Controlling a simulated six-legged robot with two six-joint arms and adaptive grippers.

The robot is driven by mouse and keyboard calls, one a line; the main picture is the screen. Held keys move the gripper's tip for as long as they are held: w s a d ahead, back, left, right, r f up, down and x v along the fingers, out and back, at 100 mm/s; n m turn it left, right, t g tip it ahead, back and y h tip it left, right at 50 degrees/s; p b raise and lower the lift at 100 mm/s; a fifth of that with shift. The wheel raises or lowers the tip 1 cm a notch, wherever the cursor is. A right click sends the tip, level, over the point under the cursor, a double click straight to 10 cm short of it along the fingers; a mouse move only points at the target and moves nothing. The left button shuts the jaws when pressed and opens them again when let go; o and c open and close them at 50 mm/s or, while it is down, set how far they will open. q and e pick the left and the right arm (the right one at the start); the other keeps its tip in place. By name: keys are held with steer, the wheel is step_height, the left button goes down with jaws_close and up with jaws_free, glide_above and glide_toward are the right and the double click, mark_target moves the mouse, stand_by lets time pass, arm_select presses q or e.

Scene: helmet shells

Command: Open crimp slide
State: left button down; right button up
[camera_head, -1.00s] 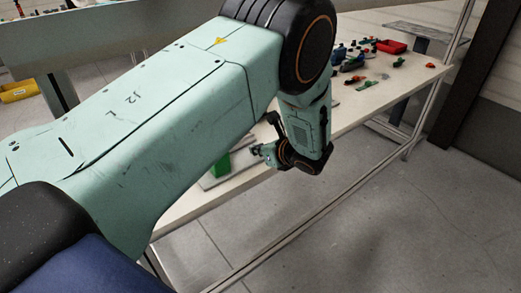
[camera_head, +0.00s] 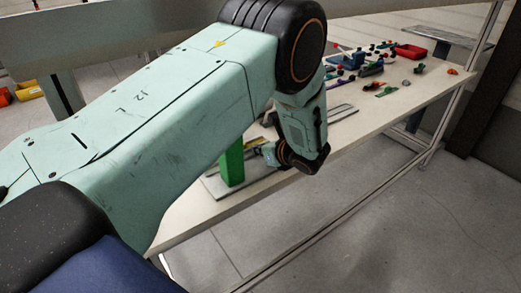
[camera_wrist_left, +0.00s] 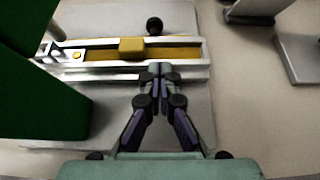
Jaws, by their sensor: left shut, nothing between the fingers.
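The crimp slide is a pale metal rail (camera_wrist_left: 190,50) with a yellow bar and a raised yellow block (camera_wrist_left: 132,47), lying across the left wrist view. A round black knob (camera_wrist_left: 154,26) stands just beyond the rail. My left gripper (camera_wrist_left: 160,70) is shut and empty, its fingertips at the rail's near edge, just right of the yellow block. I cannot tell whether they touch the rail. In the head view the left gripper (camera_head: 264,150) is small beside a green post (camera_head: 232,165), and the arm partly hides the fixture. My right gripper is not in view.
A green block (camera_wrist_left: 40,85) fills the left of the wrist view. The fixture's grey baseplate (camera_head: 212,187) lies near the table's front edge. Small coloured parts and a red tray (camera_head: 410,51) sit farther along the table (camera_head: 385,110). Other metal pieces (camera_wrist_left: 300,55) stand at right.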

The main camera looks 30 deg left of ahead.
arm_select(q)
steer(key=shift+s+d+r, duration=0.1)
steer(key=shift+s, duration=0.1)
steer(key=w+a, duration=0.1)
steer(key=a, duration=0.1)
steer(key=w+a+b, duration=0.1)
steer(key=a, duration=0.1)
steer(key=w+a+b, duration=0.1)
steer(key=a, duration=0.2)
steer(key=shift+a+f, duration=0.1)
steer(key=shift+f, duration=0.1)
steer(key=shift+w+a+r, duration=0.1)
steer(key=shift+w+a, duration=0.05)
steer(key=shift+a, duration=0.05)
steer(key=shift+d, duration=0.1)
